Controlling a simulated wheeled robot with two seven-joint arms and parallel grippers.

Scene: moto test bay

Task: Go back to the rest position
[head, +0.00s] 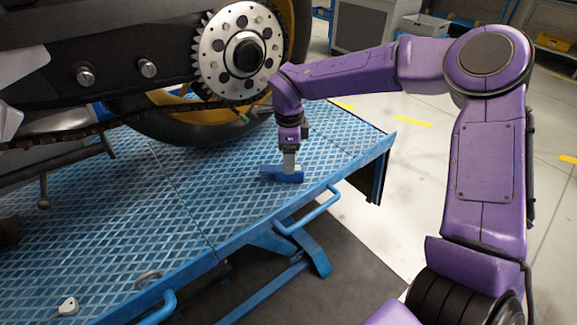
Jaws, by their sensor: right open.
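My right arm is purple and comes in from the right, bent at a raised elbow. My right gripper (289,165) points straight down over the blue lift platform, with its jaws open. A small blue block-like object (270,174) lies on the platform right at the fingertips. The fingers hide part of it, and I cannot tell whether they touch it. My left gripper is not in view.
The blue lift platform (150,215) carries a motorcycle, whose sprocket (240,55) and rear tyre (185,128) are close behind my right gripper. A blue side handle (312,213) sticks out at the front edge. A small pale part (68,306) and a metal ring (148,279) are at lower left. The floor at right is clear.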

